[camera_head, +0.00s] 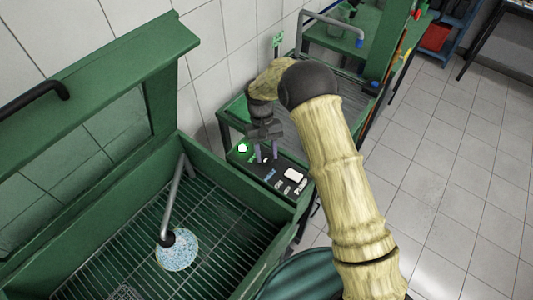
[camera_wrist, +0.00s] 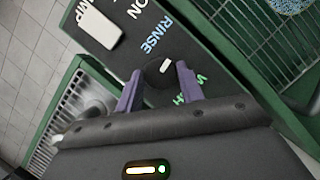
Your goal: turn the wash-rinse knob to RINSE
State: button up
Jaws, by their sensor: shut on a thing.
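The wash-rinse knob (camera_wrist: 156,76) is a dark round knob with a white mark, on the black control panel (camera_wrist: 112,66). The blue RINSE label (camera_wrist: 155,36) lies above it in the wrist view, and the green WASH label (camera_wrist: 192,88) lies to its right, partly hidden by a finger. My gripper (camera_wrist: 158,87) has its two purple fingers on either side of the knob, shut on it. In the head view my gripper (camera_head: 266,153) reaches down to the panel, and the knob is mostly hidden between the fingers. The knob's exact setting is hard to read.
A white rocker switch (camera_wrist: 101,29) sits beside the ON and PUMP lettering. A green lamp (camera_head: 242,148) glows on the panel. The open green wash cabinet (camera_head: 200,152) has a grated floor and a bent pipe (camera_head: 176,195). Tiled floor (camera_head: 455,190) lies clear at right.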

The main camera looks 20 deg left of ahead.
jog(key=shift+w+a+r+n+t+h, duration=0.1)
jog(key=shift+n+t+h, duration=0.25)
jog(key=shift+n, duration=0.75)
jog(key=o, duration=1)
jog(key=shift+b, duration=0.3)
jog(key=b+v, duration=0.2)
jog(key=v, duration=1.5)
jog(key=shift+w+a+r+b, duration=0.1)
jog(key=shift+a+b, duration=0.05)
jog(key=shift+b, duration=0.15)
